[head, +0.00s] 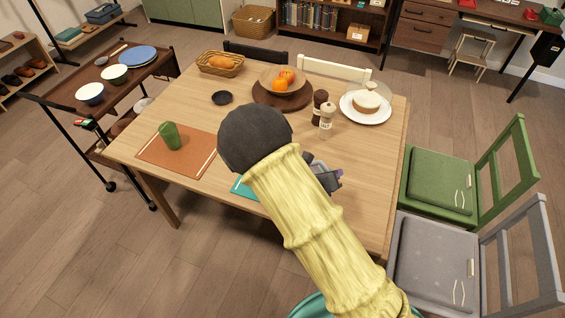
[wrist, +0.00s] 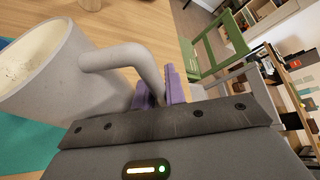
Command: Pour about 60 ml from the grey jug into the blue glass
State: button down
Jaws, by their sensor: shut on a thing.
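The grey jug (wrist: 62,75) shows large at the left of the wrist view, with its open mouth towards the left edge and a pale, speckled inside. My gripper (wrist: 160,88) has its purple fingers shut on the jug's curved handle. In the head view my gripper (head: 335,177) is partly behind my arm, over the near part of the table, and the jug is hidden there. I cannot tell whether the jug touches the mat beneath. No blue glass shows in either view. A green cup (head: 170,135) stands on an orange placemat (head: 196,160) at the table's left.
A teal mat (head: 239,188) lies partly hidden under my arm on the wooden table (head: 374,150). Two shakers (head: 326,121), a cake plate (head: 349,111), a fruit bowl (head: 264,77), a bread basket (head: 208,66) and a small dark dish (head: 222,98) stand farther back. Chairs line the right side.

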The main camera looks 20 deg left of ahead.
jog(key=shift+s+d+f+m+y+b, duration=0.15)
jog(key=shift+f+b, duration=0.3)
jog(key=shift+b, duration=0.3)
jog(key=shift+w+d+f+m+y+b, duration=0.15)
jog(key=shift+f+b, duration=0.25)
jog(key=shift+b, duration=0.35)
jog(key=d+f+m+y+b, duration=0.1)
jog(key=b, duration=0.4)
jog(key=s+d+f+m+b, duration=0.1)
jog(key=b, duration=0.4)
jog(key=d+f+m+t+y+b, duration=0.1)
jog(key=d+f+b, duration=0.1)
jog(key=b, duration=0.3)
jog(key=shift+s+m+y, duration=0.3)
jog(key=b, duration=0.2)
jog(key=f+m+y+b, duration=0.1)
jog(key=b, duration=0.2)
jog(key=shift+s+d+f, duration=0.1)
jog(key=shift+d+f, duration=0.15)
jog(key=shift+f, duration=0.05)
jog(key=shift+b, duration=0.5)
jog(key=shift+t, duration=0.3)
